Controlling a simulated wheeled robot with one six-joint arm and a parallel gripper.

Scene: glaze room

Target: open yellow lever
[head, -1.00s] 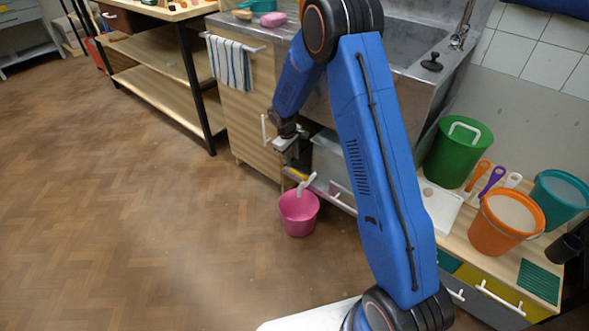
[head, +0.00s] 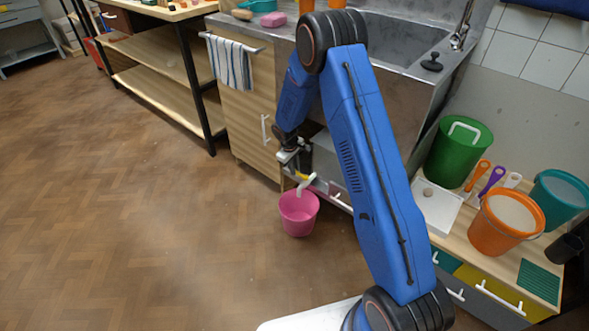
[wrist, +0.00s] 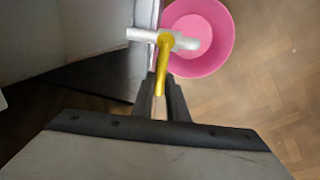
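The yellow lever (wrist: 162,66) is a thin handle on a white tap (wrist: 178,39) in the wrist view. In the head view the yellow lever (head: 301,177) and the white tap (head: 307,185) are small, at the edge of the sink unit, above a pink bucket (head: 298,214). My gripper (wrist: 161,82) has its two dark fingers on either side of the lever's free end. The fingers look apart, with a narrow gap around the lever. In the head view my gripper (head: 295,166) is just above the lever, and its fingertips are hard to make out.
The pink bucket (wrist: 205,30) stands on the floor under the tap. A cabinet with a towel (head: 230,62) is to the left. A low counter on the right holds a green bin (head: 458,155), an orange bucket (head: 505,225) and a teal bucket (head: 560,200). Floor to the left is clear.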

